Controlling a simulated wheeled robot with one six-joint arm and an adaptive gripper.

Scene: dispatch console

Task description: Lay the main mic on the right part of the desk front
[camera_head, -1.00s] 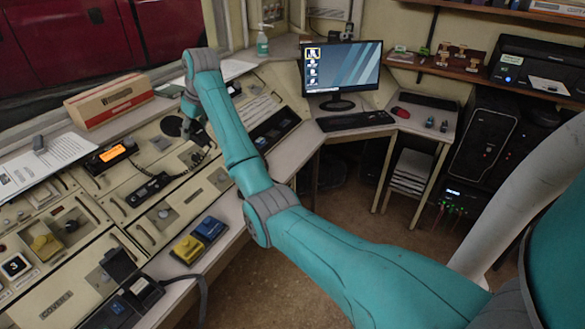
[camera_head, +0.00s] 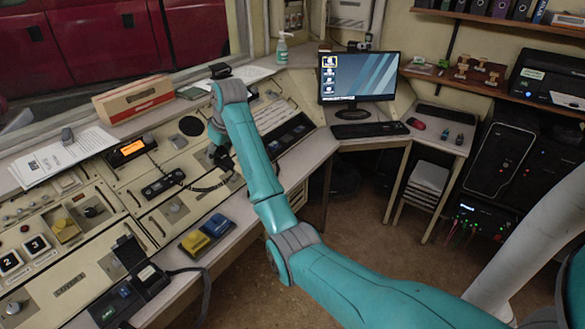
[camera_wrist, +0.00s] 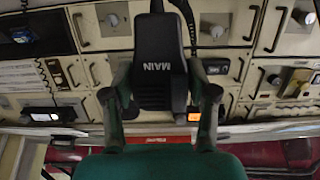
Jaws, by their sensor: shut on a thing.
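The main mic (camera_wrist: 155,62) is a black body with a white MAIN label, upside down in the wrist view. My gripper (camera_wrist: 162,95) is shut on it, with one finger on each side. In the head view my gripper (camera_head: 222,153) is above the console's right half, and the mic is mostly hidden by my arm. A coiled black cord (camera_head: 205,188) runs near it. The desk front (camera_head: 306,160) is a pale ledge along the console's near edge; its right part looks bare, to the right of my gripper.
A black handset unit (camera_head: 140,280) stands at the near left. Another black device (camera_head: 163,183) lies on the console. A monitor (camera_head: 358,76) and keyboard (camera_head: 370,129) stand on the corner desk.

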